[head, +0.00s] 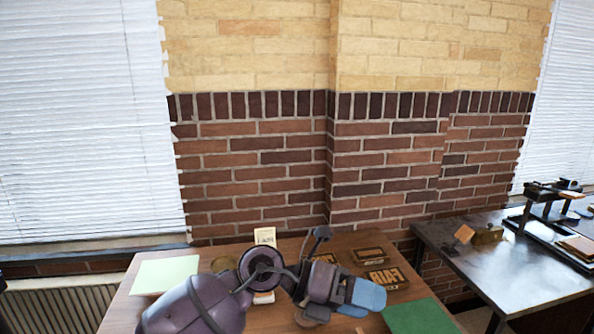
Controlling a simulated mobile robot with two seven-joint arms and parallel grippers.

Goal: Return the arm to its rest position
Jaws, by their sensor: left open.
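My left arm enters from the bottom of the head view, left of centre, and reaches right over the wooden table (117,312). My left gripper (362,299), with blue fingertips, is open at the arm's end, above the table near the green mat (420,317). Nothing shows between its fingers. The arm hides part of the table's middle. My right gripper is out of view.
Dark blocks with raised letters (382,276) lie just behind my gripper. A pale green paper stack (165,274) lies at the left and a small cream card (265,236) stands at the back. A dark table (490,268) at the right bears a press (553,220).

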